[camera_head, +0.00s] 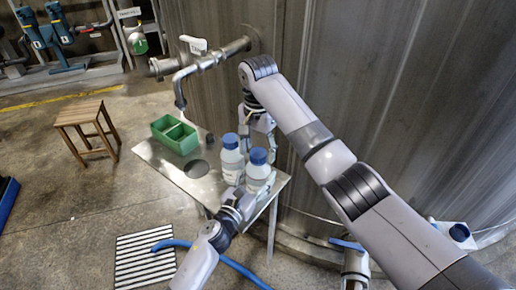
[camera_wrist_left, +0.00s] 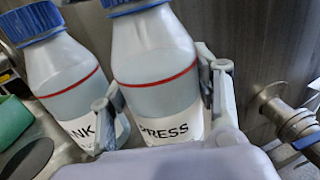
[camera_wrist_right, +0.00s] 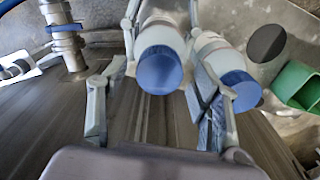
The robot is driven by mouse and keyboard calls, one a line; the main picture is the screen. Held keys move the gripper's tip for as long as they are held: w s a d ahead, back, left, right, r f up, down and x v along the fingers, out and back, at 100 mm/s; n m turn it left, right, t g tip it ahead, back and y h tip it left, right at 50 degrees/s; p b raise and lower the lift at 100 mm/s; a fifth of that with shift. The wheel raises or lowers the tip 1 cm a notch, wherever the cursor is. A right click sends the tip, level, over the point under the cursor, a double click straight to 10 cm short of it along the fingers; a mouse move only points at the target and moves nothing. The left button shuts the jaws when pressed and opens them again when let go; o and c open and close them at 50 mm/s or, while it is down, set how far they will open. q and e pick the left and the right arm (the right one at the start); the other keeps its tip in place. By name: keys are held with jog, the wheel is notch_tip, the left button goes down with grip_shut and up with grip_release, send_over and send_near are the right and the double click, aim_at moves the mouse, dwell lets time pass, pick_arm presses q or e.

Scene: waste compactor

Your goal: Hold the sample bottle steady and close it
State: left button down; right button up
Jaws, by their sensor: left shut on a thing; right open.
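Two white bottles with blue caps stand close together on a small metal table (camera_head: 160,160). The bottle labelled PRESS (camera_wrist_left: 155,85) is the right one in the head view (camera_head: 257,174); its blue cap (camera_wrist_right: 160,70) is on its top, but I cannot tell how tight. My left gripper (camera_head: 246,190) is shut around this bottle's body. The other bottle (camera_wrist_left: 60,70), with a label ending in NK, stands beside it, also capped (camera_head: 230,140). My right gripper (camera_head: 262,125) is open and empty behind the bottles; its fingers point toward the caps, one close to the other bottle's cap (camera_wrist_right: 238,90).
A green divided box (camera_head: 175,134) stands on the table's left part, with a dark disc (camera_head: 197,168) in front. A metal pipe with a tap (camera_head: 205,62) juts from the large tank (camera_head: 330,45) behind. A wooden stool (camera_head: 84,118) stands at left.

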jog(key=shift+r, duration=2.25)
jog(key=shift+c, duration=0.4)
